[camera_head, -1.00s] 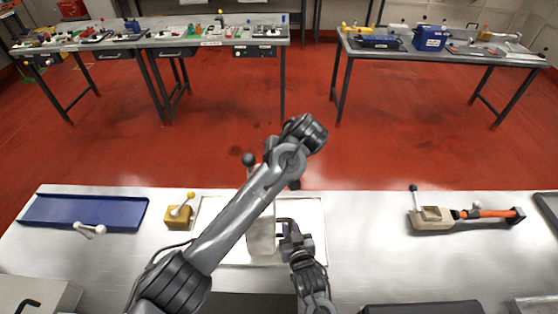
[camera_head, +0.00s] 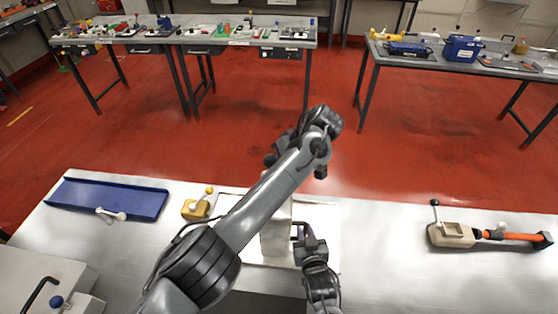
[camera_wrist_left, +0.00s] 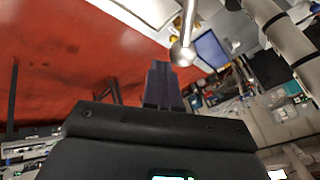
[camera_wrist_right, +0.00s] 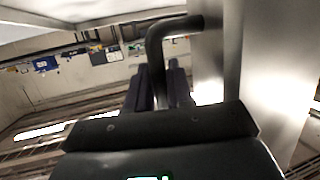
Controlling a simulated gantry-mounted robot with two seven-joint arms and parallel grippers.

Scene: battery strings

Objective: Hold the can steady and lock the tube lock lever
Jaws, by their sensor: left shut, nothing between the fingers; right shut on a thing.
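The can (camera_head: 276,235) is a pale, tall box-like body standing upright on a white tray, partly hidden by my left arm. My right gripper (camera_head: 301,232) is shut on the can's dark bent handle (camera_wrist_right: 154,50), and the can's metallic side stands close to its fingers in the right wrist view.
A blue tray (camera_head: 110,198) and a yellow block with a lever (camera_head: 196,208) lie left on the bench. A beige clamp with an orange handle (camera_head: 452,234) lies right. Bare bench (camera_head: 385,240) lies between the can and the clamp.

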